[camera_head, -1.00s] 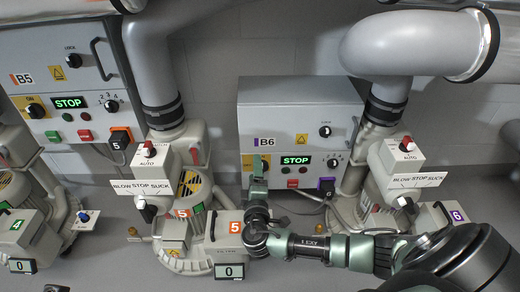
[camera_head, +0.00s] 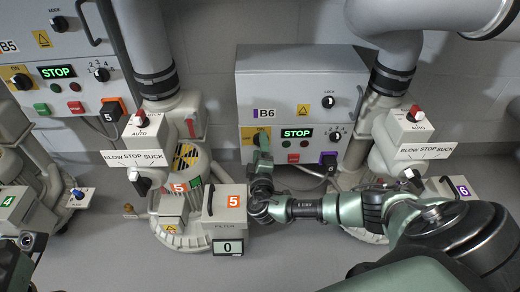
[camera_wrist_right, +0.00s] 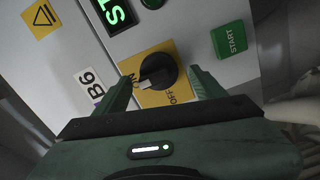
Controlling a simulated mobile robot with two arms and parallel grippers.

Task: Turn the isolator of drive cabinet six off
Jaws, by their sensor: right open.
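Drive cabinet six (camera_head: 290,88), a grey box marked B6, hangs on the back wall. Its isolator (camera_wrist_right: 157,70) is a black rotary knob on a yellow plate with ON and OFF marks. The knob's light pointer mark lies toward the ON side. My right gripper (camera_wrist_right: 160,88) is open, with one green finger on each side of the knob; I cannot tell whether they touch it. In the head view, my right gripper (camera_head: 262,160) reaches up in front of the isolator (camera_head: 261,131) and hides part of it.
The cabinet has a lit green STOP display (camera_head: 297,133) and a green START button (camera_wrist_right: 230,40). Cabinet B5 (camera_head: 60,45) hangs to the left. Blower five with its filter box (camera_head: 230,205) stands at lower left; another blower (camera_head: 400,140) stands to the right.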

